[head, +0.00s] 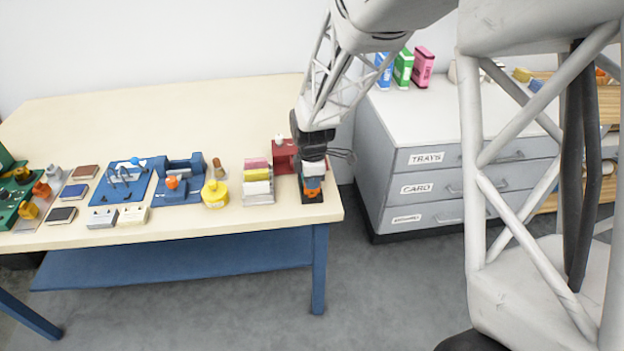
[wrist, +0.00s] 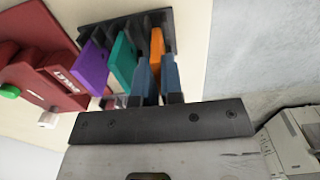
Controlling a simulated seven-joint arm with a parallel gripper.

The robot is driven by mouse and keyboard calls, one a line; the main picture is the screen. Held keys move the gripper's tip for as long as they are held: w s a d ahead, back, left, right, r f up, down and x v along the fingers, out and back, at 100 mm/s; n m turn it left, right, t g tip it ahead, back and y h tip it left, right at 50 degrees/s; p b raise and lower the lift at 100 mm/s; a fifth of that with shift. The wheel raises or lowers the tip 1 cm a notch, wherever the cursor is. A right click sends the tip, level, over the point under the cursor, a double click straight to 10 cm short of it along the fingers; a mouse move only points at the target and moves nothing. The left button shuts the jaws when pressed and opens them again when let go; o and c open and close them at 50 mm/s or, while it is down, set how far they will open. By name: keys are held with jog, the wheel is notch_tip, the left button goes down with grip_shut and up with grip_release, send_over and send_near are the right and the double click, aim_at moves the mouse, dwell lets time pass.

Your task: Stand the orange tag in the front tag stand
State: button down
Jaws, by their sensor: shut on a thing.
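The orange tag (wrist: 157,48) is between the blue fingertips of my gripper (wrist: 158,80) in the wrist view. My gripper is shut on it. In the head view my gripper (head: 312,181) is low over the right end of the workbench, with the orange tag (head: 312,194) at its tip. A black slotted stand (wrist: 168,18) lies under the tag, and its dark base (head: 304,201) shows in the head view. A purple tag (wrist: 91,67) and a teal tag (wrist: 123,57) stand in it, left of the orange one. I cannot tell whether the orange tag is seated in a slot.
A red device (head: 284,156) stands close behind-left of the stand. A holder with pink, yellow and white pieces (head: 257,188) is left, then a yellow container (head: 215,194). The bench's right edge is close. A grey drawer cabinet (head: 390,170) stands beyond it.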

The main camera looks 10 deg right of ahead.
jog(key=shift+f, duration=0.3)
jog(key=c, duration=1.5)
grip_release()
jog(key=shift+c, duration=0.2)
jog(key=shift+r, duration=0.1)
notch_tip(320, 180, up, 11)
dwell(0.8)
